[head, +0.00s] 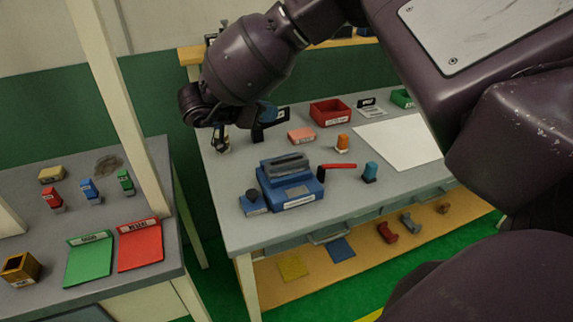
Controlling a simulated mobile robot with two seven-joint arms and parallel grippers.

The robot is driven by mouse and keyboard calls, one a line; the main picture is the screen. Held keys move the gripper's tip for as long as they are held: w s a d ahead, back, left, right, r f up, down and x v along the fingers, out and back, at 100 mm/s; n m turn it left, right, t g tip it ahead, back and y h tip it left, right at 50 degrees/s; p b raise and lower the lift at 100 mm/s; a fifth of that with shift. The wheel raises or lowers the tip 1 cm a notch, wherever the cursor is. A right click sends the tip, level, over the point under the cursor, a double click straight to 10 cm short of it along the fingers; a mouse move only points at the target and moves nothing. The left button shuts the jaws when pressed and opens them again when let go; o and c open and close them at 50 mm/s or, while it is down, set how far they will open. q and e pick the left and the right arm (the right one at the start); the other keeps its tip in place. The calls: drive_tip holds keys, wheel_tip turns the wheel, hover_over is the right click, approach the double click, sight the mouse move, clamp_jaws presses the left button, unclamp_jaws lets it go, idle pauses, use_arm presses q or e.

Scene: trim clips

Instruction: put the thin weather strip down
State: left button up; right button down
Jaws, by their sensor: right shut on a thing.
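My right gripper (221,138) hangs from the dark arm that comes in from the right. It is over the far left corner of the grey workbench (225,195), pointing down. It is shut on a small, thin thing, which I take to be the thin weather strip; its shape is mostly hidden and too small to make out. I cannot tell whether it touches the bench top. My left gripper is not in view.
A blue fixture (290,185) stands near the bench's front left, with a red handle (338,166) beside it. A red bin (330,112), a pink block (301,135) and a white sheet (400,141) lie farther back. Another table (200,262) stands left, across a gap.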

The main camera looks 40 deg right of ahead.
drive_tip(key=w+d+r+m+g, duration=0.1)
drive_tip(key=d+r+m+g, duration=0.1)
drive_tip(key=d+r, duration=0.2)
drive_tip(key=shift+w+d+r+g, duration=0.15)
drive_tip(key=shift+d+r+g, duration=0.2)
drive_tip(key=shift+d+g, duration=0.05)
wheel_tip(320, 180, down, 16)
drive_tip(key=b, duration=0.2)
drive_tip(key=shift+r+b, duration=0.25)
drive_tip(key=shift+b, duration=0.05)
drive_tip(key=shift+f, duration=2.1)
drive_tip(key=shift+f, duration=0.15)
